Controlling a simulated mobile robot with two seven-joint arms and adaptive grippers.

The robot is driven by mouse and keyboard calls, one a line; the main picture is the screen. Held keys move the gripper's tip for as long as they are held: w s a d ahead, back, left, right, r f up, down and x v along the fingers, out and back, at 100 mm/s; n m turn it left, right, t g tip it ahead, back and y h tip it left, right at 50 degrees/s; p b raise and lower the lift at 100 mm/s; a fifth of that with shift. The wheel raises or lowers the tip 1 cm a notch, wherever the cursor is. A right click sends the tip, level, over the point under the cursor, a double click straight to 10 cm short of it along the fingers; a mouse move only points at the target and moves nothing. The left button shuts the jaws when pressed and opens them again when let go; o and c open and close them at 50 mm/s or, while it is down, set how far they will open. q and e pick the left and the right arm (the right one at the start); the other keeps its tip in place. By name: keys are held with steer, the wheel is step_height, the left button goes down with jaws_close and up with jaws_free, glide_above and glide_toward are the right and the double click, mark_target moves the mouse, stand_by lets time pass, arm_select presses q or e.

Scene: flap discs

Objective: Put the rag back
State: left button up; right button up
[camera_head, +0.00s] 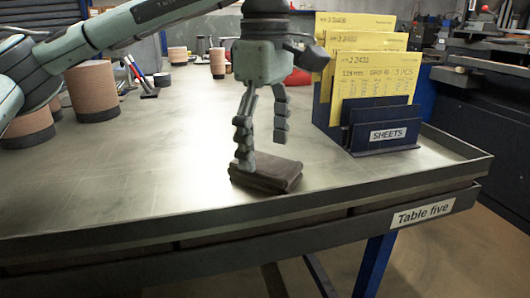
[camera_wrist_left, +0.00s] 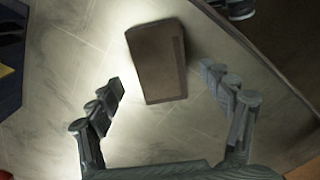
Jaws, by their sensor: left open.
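The rag (camera_head: 266,173) is a dark brown folded cloth lying flat on the table near its front edge, left of the sheets holder. It also shows in the left wrist view (camera_wrist_left: 157,62), ahead of the fingertips and between their lines. My left gripper (camera_head: 262,150) is open and points down just above and behind the rag. Its fingers show in the left wrist view (camera_wrist_left: 162,80), spread apart with nothing between the pads. In the head view one fingertip overlaps the rag's far edge; I cannot tell if it touches. My right gripper is not in view.
A blue sheets holder (camera_head: 384,144) with yellow cards (camera_head: 374,72) stands right of the rag. The table (camera_head: 130,190) has a raised dark rim along the front. Flap disc stacks (camera_head: 93,93) stand at the back left. The front left of the table is clear.

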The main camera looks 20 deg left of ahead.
mark_target(265, 162)
arm_select(q)
step_height(265, 162, up, 10)
steer(key=p, duration=0.1)
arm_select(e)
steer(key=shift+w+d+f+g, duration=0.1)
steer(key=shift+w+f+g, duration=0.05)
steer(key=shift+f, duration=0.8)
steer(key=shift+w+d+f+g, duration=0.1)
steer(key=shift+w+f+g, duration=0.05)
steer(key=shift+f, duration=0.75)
arm_select(q)
steer(key=shift+r, duration=0.1)
